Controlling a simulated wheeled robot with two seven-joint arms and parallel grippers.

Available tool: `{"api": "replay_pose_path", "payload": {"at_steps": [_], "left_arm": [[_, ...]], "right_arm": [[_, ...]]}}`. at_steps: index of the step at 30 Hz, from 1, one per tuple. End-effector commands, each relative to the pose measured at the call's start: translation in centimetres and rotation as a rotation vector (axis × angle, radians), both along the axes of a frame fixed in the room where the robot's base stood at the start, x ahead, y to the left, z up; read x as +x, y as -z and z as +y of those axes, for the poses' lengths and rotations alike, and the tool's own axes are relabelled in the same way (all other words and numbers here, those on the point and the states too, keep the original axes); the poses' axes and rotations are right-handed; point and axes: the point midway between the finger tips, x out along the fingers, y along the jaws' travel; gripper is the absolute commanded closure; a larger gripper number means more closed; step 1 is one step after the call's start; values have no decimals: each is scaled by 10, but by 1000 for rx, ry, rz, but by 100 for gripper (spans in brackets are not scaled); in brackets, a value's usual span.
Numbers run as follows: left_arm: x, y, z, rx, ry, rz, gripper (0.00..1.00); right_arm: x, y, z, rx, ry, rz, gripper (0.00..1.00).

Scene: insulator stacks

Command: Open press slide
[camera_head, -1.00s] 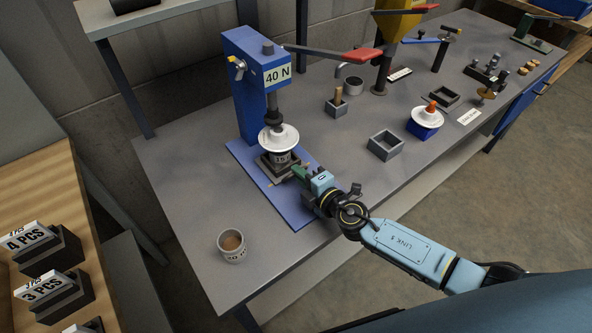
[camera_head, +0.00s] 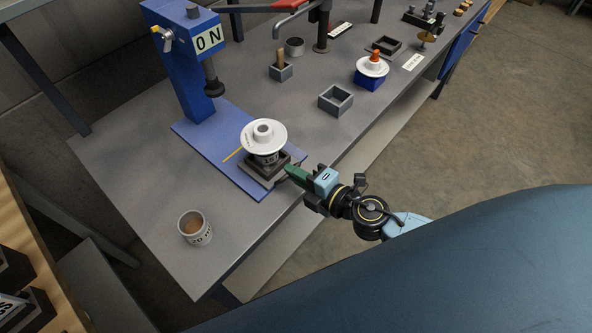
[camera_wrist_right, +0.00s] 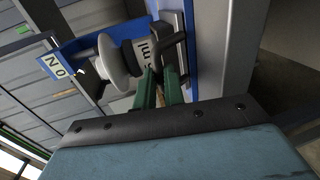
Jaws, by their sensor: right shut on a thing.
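The blue press (camera_head: 182,70) stands on a blue base plate (camera_head: 205,141), its dark ram (camera_head: 213,86) above the plate's rear. The dark press slide (camera_head: 262,181) sits at the plate's front edge, clear of the ram. It carries a cup-like holder with a white insulator disc (camera_head: 281,141) on top. My right gripper (camera_head: 289,172) is shut on the slide's front, with the gripped part hidden by the fingers. In the right wrist view its green fingers (camera_wrist_right: 158,90) reach the dark slide bracket (camera_wrist_right: 181,45) beside the white insulator (camera_wrist_right: 107,60). My left gripper is not in view.
A cup with brown contents (camera_head: 195,228) stands near the table's front left. An empty grey square tray (camera_head: 336,100) and a blue stand with a white disc (camera_head: 371,72) are to the right. A red-handled lever (camera_head: 290,5) crosses above. Table between slide and cup is clear.

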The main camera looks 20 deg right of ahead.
Motion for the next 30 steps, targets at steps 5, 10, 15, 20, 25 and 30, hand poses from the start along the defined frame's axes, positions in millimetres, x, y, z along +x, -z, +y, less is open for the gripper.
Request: {"api": "replay_pose_path", "payload": {"at_steps": [5, 10, 15, 20, 25, 30], "left_arm": [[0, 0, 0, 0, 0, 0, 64], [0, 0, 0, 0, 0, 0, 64], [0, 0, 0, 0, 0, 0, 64], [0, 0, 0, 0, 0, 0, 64], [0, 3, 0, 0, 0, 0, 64], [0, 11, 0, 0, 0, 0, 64]], "right_arm": [[0, -1, -1, -1, 2, -1, 100], [0, -1, -1, -1, 2, -1, 74], [0, 0, -1, 0, 2, -1, 68], [0, 0, -1, 0, 1, 0, 68], [-11, 0, -5, 0, 1, 2, 68], [-35, -4, -16, 0, 1, 3, 68]]}}
